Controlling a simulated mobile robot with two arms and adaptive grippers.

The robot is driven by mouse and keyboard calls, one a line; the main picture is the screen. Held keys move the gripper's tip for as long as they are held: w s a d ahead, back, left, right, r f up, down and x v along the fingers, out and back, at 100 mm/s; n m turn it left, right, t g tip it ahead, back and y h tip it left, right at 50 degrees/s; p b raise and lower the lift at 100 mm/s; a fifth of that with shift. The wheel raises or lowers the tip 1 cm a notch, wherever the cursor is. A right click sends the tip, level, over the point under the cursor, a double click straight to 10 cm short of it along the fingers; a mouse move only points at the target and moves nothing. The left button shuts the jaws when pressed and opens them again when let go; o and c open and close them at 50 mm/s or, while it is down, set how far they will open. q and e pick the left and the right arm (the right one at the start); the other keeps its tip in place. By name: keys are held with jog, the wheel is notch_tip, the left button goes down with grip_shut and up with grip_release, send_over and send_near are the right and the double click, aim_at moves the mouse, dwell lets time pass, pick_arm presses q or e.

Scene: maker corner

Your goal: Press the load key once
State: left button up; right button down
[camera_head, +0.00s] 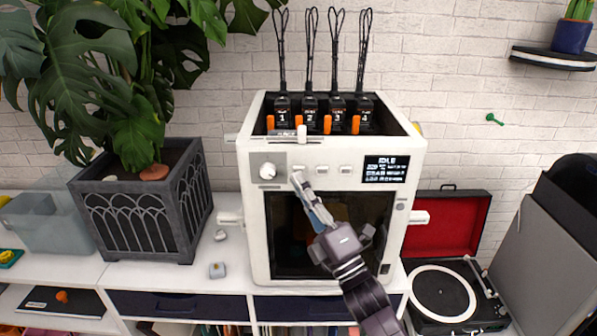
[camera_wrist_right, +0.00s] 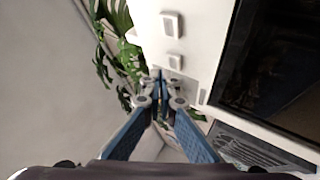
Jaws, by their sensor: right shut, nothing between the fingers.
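The white printer (camera_head: 330,250) stands on the shelf. Its front panel has a round knob (camera_head: 268,171) and a row of three small pale keys: left (camera_head: 299,168), middle (camera_head: 322,170) and right (camera_head: 345,170). Their labels are too small to read, so I cannot tell which is the load key. The display (camera_head: 386,169) reads IDLE. My right gripper (camera_head: 296,178) is shut and empty, its fingertips at the left key's lower edge; contact cannot be told. In the right wrist view, the fingertips (camera_wrist_right: 160,82) cover that area, with two keys (camera_wrist_right: 172,25) clear beyond. My left gripper is out of view.
Several numbered spools or cartridges (camera_head: 310,108) with looped tubes stand in the printer's open top. A dark planter (camera_head: 140,215) is at left. A record player (camera_head: 442,293) and a grey panel (camera_head: 545,250) are at right.

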jog(key=shift+w, duration=0.1)
dwell(0.7)
jog(key=shift+w+b, duration=0.3)
jog(key=shift+w, duration=0.05)
jog(key=shift+w+b, duration=0.3)
jog(key=shift+w, duration=0.05)
dwell(0.7)
jog(key=shift+s, duration=0.15)
jog(key=shift+s+p, duration=0.3)
jog(key=shift+s, duration=0.4)
